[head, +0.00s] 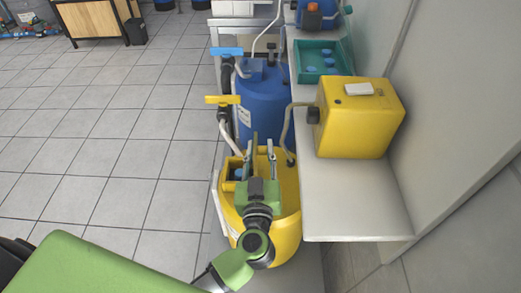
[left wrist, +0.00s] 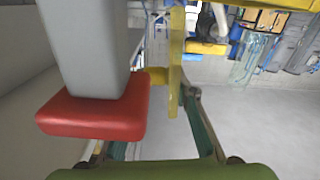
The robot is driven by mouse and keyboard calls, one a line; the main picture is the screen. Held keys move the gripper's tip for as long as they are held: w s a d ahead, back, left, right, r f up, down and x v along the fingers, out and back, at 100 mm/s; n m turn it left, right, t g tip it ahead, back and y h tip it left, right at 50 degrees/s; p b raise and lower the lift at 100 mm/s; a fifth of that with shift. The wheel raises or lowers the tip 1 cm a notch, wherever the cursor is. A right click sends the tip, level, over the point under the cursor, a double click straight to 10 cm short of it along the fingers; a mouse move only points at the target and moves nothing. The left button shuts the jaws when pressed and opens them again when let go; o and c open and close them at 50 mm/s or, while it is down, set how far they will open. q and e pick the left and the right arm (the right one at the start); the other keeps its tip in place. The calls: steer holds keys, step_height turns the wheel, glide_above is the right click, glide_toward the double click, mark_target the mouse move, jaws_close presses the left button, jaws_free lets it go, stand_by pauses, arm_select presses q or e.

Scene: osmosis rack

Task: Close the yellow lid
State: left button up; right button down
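The yellow tank (head: 286,205) stands on the floor in the head view, its top open with a blue cap (head: 239,173) inside. A thin yellow plate, which looks like the lid (left wrist: 176,65), stands upright and edge-on in the left wrist view. In the head view it seems to be the narrow olive upright piece (head: 254,146). My left gripper (head: 259,152) is over the tank top with its fingers apart. In the wrist view the right finger tip is close to the plate; I cannot tell if it touches. My right gripper is not in view.
A blue tank (head: 263,112) stands behind. A shelf (head: 355,205) at the right holds a yellow canister (head: 358,130) and a teal tray (head: 334,73). Hoses and a yellow valve handle (head: 223,100) are close by. A red block (left wrist: 95,112) looms in the wrist view. Floor at left is clear.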

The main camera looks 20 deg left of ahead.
arm_select(q)
steer(key=shift+a+p, duration=0.1)
steer(key=shift+p, duration=0.2)
jaws_close()
steer(key=shift+s+a+r+n+p, duration=0.2)
steer(key=shift+a+n+p, duration=0.45)
steer(key=shift+n+p, duration=0.5)
steer(key=shift+s+a+f+n+p, duration=0.15)
steer(key=shift+a+f+n+p, duration=0.2)
steer(key=shift+a+n, duration=0.35)
steer(key=shift+s+a+f+n+p, duration=0.2)
steer(key=shift+a+n+p, duration=0.2)
steer(key=shift+n, duration=0.45)
steer(key=shift+s+a+f+n+p, duration=0.15)
steer(key=shift+a+f+n+p, duration=0.2)
steer(key=shift+a+n, duration=0.35)
steer(key=shift+d, duration=0.15)
steer(key=o, duration=0.9)
jaws_free()
steer(key=shift+o, duration=0.2)
steer(key=shift+s, duration=0.1)
